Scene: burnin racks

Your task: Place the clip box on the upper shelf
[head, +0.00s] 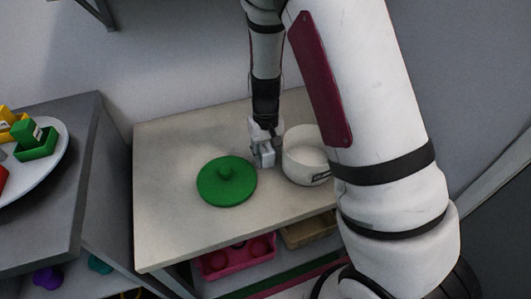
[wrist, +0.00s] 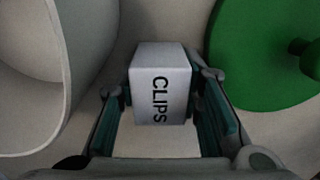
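The clip box is a small white block marked "CLIPS" (wrist: 160,82), seen between my gripper's fingers in the wrist view. My gripper (wrist: 165,105) has a finger on each side of the box, and both fingers appear to touch it. In the head view my gripper (head: 262,155) points down over the pale tabletop, with the clip box (head: 265,159) at its fingertips. I cannot tell whether the box rests on the table or is just above it. The upper shelf cannot be clearly identified; only a bracket and a shelf edge show at the top left.
A green round lid with a knob (head: 227,182) lies left of my gripper. A white pot (head: 305,156) stands close on the right. Below the pale tabletop (head: 170,220) are a pink tray (head: 238,262) and a tan box (head: 308,232). A grey counter (head: 75,215) holds a white plate (head: 58,165).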

